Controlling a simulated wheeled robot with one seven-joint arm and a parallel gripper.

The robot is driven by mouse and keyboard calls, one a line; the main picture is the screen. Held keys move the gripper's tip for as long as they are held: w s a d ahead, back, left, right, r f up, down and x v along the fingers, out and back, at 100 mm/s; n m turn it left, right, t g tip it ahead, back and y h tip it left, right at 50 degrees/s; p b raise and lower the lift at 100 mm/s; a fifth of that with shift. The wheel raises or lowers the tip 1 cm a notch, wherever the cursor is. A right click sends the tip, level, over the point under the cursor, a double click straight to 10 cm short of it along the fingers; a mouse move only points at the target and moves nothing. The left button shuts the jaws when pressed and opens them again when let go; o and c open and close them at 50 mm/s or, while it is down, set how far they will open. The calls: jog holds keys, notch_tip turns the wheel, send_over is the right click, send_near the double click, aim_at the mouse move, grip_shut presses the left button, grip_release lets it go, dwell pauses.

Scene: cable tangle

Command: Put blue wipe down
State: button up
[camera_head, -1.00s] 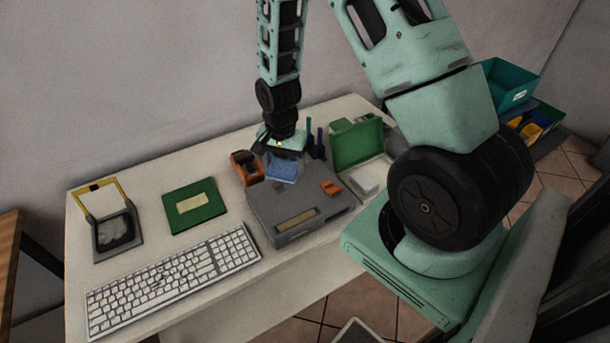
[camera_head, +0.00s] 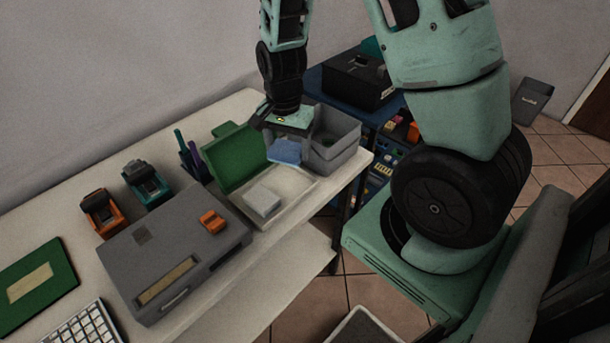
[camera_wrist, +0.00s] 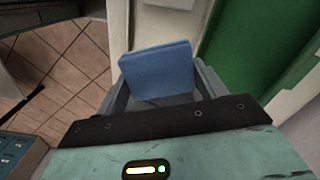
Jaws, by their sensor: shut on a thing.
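The blue wipe (camera_head: 286,151) is a flat blue pad held below my gripper (camera_head: 285,138) in the head view. In the wrist view the blue wipe (camera_wrist: 158,71) stands between the two fingers of my gripper (camera_wrist: 160,92), which is shut on it. The wipe is in the air over the right end of the table, between an open green-lidded case (camera_head: 236,160) and a grey bin (camera_head: 335,136). Its exact height above the table is hard to tell.
In the open case lies a white block (camera_head: 263,201). Left of it are a grey box with an orange part (camera_head: 175,255), a pen holder (camera_head: 192,160), an orange device (camera_head: 102,211) and a teal device (camera_head: 146,185). The table's right edge and tiled floor are close by.

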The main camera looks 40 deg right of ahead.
aim_at(289, 182)
notch_tip(289, 182, down, 9)
jog(key=shift+f, duration=0.1)
dwell(0.4)
jog(key=shift+f, duration=0.15)
jog(key=o, duration=0.7)
jog(key=shift+c, duration=0.2)
